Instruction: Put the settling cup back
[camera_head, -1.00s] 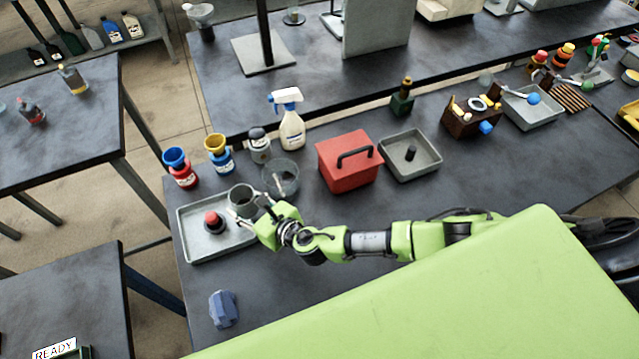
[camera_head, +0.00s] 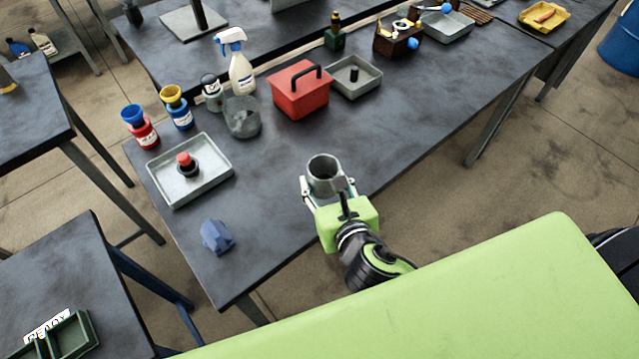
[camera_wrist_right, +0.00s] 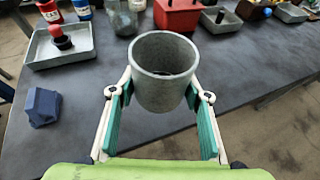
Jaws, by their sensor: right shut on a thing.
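The settling cup (camera_head: 323,172) is a grey, open-topped cylinder. My right gripper (camera_head: 325,188) is shut on it and holds it upright near the front edge of the table, seemingly above the surface. In the right wrist view the cup (camera_wrist_right: 163,75) sits between the two fingers of the gripper (camera_wrist_right: 162,100), and its inside looks empty. The grey tray (camera_head: 212,178) lies at the left of the table with a red-topped black object (camera_head: 187,163) in it. My left gripper is not in view.
Behind the tray stand a red bottle (camera_head: 146,134), a blue bottle (camera_head: 181,117), a clear glass container (camera_head: 243,118) and a spray bottle (camera_head: 240,72). A red toolbox (camera_head: 300,95) stands further right. A blue faceted block (camera_head: 216,237) lies near the front. The table's middle is clear.

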